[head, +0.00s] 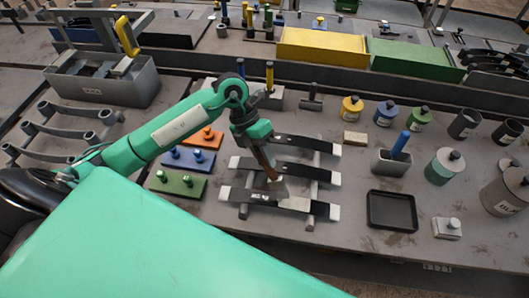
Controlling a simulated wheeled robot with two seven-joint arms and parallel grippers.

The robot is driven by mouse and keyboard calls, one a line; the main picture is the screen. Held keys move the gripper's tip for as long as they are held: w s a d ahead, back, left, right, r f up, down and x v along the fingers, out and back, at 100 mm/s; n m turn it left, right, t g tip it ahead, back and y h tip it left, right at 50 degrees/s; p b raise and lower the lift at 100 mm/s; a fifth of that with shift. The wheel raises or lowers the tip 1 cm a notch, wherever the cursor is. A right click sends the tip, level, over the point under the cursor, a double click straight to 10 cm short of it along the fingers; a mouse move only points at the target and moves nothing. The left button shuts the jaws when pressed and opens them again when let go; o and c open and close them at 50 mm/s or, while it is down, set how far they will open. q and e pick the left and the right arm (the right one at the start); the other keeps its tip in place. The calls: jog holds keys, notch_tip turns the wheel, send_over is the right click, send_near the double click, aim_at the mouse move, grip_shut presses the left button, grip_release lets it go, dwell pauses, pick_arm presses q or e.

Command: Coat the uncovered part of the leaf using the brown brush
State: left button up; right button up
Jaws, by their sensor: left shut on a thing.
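My left gripper (258,143) comes down over a rack (244,211) in the middle of the table. It is shut on a brown brush (266,164), which points down with its tip low over the rack. Three dark, slightly curved leaves with pale ends lie across the rack: a back leaf (298,143), a middle leaf (307,172) and a front leaf (296,204). A lighter grey patch shows near the brush tip, between the dark parts of the front leaf. I cannot tell whether the bristles touch the leaf. My right gripper is out of view.
Right of the rack are a black tray (392,228), a grey holder (388,164) with a blue-handled tool, and several pots and cans. Orange (206,139), blue (189,161) and green (177,185) plates with pegs lie to the left. A grey toolbox (95,92) stands back left.

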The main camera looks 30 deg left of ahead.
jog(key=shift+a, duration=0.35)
pick_arm(q)
jog(key=shift+f+b, duration=0.3)
jog(key=shift+f, duration=0.2)
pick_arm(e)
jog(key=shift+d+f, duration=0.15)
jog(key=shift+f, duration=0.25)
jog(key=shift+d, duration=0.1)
